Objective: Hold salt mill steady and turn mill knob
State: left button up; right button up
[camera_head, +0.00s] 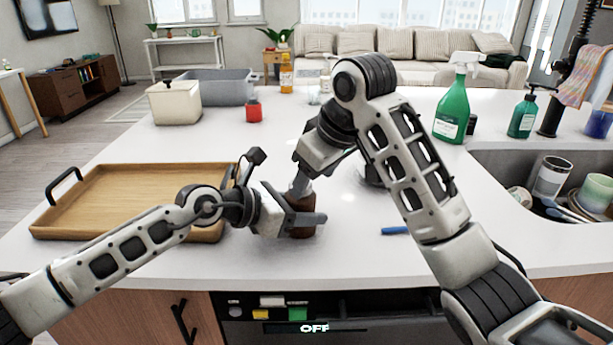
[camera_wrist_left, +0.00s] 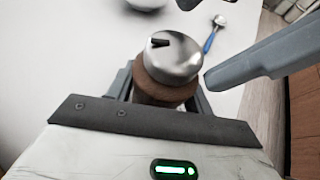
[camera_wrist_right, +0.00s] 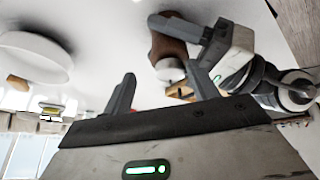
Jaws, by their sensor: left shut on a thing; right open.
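The salt mill, with a brown body (camera_head: 302,228) and a silver knob, stands upright at the counter's front. My left gripper (camera_head: 303,217) is shut around its body. In the left wrist view the round knob (camera_wrist_left: 172,58) with a dark mark on top is in clear sight above the brown collar (camera_wrist_left: 158,90). My right gripper (camera_head: 298,185) is open just above the mill, pointing down. In the right wrist view the knob (camera_wrist_right: 170,70) lies beyond and between my right fingers (camera_wrist_right: 160,88), and they look apart from it.
A wooden tray (camera_head: 125,195) lies to the left, under my left forearm. A blue-handled utensil (camera_head: 394,230) lies to the right of the mill. A sink with dishes (camera_head: 551,177) and a green spray bottle (camera_head: 453,108) are farther right. The white counter around the mill is mostly clear.

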jog(key=d+r+n+g+y, duration=0.3)
jog(key=d+r+n+y, duration=0.3)
jog(key=d+r+n, duration=0.1)
jog(key=x, duration=1.2)
jog(key=c, duration=1)
